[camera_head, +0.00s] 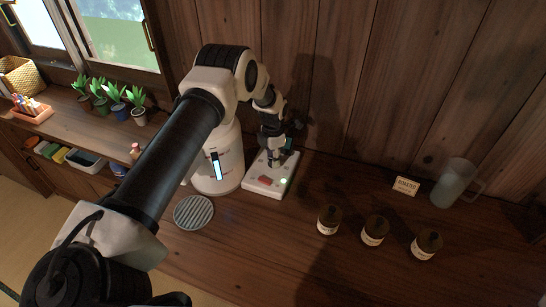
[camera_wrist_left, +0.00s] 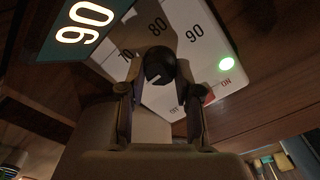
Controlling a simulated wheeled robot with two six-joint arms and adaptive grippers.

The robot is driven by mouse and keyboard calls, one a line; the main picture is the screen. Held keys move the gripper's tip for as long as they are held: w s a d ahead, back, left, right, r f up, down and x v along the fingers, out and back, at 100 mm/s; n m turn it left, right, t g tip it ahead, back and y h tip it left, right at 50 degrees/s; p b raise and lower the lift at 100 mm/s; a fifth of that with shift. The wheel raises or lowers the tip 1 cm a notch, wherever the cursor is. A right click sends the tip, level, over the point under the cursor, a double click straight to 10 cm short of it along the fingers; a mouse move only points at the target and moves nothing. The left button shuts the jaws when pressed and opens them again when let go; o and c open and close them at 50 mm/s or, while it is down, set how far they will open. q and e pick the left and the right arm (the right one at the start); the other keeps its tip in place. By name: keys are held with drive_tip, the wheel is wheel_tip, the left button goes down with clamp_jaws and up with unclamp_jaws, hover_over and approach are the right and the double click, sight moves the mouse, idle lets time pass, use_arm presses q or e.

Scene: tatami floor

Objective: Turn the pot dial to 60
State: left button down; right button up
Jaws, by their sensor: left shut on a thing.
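The white pot (camera_head: 222,172) stands by the back wall with a lit display strip on its front. Beside it is a white control box (camera_head: 255,186) with a red switch and a green light. In the left wrist view the box face (camera_wrist_left: 205,50) shows 70, 80 and 90 around the black dial (camera_wrist_left: 158,62). A lit display (camera_wrist_left: 82,22) reads 90. My left gripper (camera_head: 272,160) is over the box; in the wrist view its fingers (camera_wrist_left: 158,84) are shut on the dial, one each side. The dial's pointer direction is unclear. My right gripper is not in view.
A round slatted trivet (camera_head: 193,212) lies in front of the pot. Brown jars (camera_head: 375,230) stand to the right, with a small sign (camera_head: 406,186) and a clear pitcher (camera_head: 455,183) behind. Potted plants (camera_head: 115,95) line the left shelf. The counter's front middle is clear.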

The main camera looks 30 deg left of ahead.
use_arm(q)
drive_tip(key=shift+s+f, duration=0.2)
drive_tip(key=c, duration=0.8)
unclamp_jaws()
drive_tip(key=shift+w, duration=0.1)
drive_tip(key=shift+w+r, duration=0.1)
drive_tip(key=shift+r, duration=0.5)
wheel_tip(320, 180, up, 11)
